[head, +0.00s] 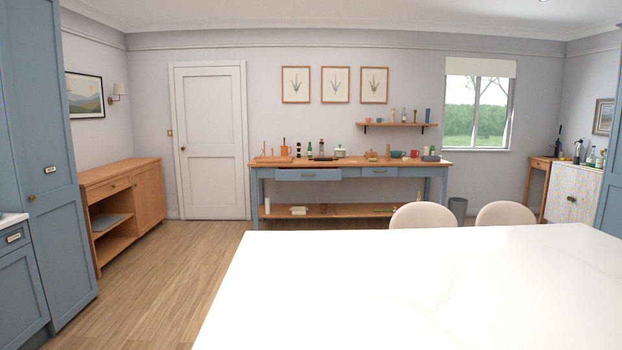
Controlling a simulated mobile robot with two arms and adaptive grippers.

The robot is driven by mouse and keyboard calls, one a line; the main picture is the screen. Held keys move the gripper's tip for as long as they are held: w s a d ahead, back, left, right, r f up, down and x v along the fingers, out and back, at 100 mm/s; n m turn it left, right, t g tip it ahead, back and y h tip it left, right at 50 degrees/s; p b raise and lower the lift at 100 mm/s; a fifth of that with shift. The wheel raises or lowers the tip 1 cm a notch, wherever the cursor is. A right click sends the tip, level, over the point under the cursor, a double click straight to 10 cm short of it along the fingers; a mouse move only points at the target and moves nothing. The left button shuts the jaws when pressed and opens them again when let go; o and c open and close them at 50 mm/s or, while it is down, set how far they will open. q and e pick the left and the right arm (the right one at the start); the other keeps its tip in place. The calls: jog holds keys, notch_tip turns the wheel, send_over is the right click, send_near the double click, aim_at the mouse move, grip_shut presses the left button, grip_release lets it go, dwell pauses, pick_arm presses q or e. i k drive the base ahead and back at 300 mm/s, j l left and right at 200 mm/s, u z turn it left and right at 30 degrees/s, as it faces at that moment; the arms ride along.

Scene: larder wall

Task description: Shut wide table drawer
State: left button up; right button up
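A long blue table with a wooden top (455,165) stands against the far wall. Its wide left drawer (308,174) juts out from the front, so it looks partly open. The narrower drawer (380,172) to its right looks flush with the frame. Several small items stand on the tabletop, including bottles, an orange mug and a white pot. Neither of my grippers shows in the head view.
A large white marble-topped island (430,290) fills the near right, with two beige chairs (421,215) (505,213) behind it. A wooden sideboard (124,205) stands at the left wall. Wooden floor (185,260) is clear between sideboard and island.

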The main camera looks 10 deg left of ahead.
aim_at(282, 173)
jog(key=j+u, duration=0.2)
jog(key=u, duration=0.85)
jog(key=i+j+u, duration=0.15)
jog(key=j, duration=0.3)
jog(key=i+j+u, duration=0.15)
jog(key=j, duration=0.3)
jog(key=i+j+u, duration=0.15)
jog(key=j, duration=0.25)
jog(key=i+j+u, duration=0.1)
jog(key=i+j, duration=0.25)
jog(key=i+j+z, duration=0.3)
jog(key=i, duration=0.2)
jog(key=i+j+z, duration=0.2)
jog(key=i+z, duration=0.15)
jog(key=i, duration=0.15)
jog(key=i+l+z, duration=0.1)
jog(key=i+z, duration=0.2)
jog(key=i, duration=0.45)
jog(key=i+z, duration=0.35)
jog(key=i, duration=1.75)
jog(key=i+j, duration=0.1)
jog(key=i, duration=1.25)
jog(key=i+l+z, duration=0.25)
jog(key=i+z, duration=0.15)
jog(key=i, duration=0.95)
jog(key=i+j+z, duration=0.2)
jog(key=i+z, duration=0.2)
jog(key=i, duration=0.95)
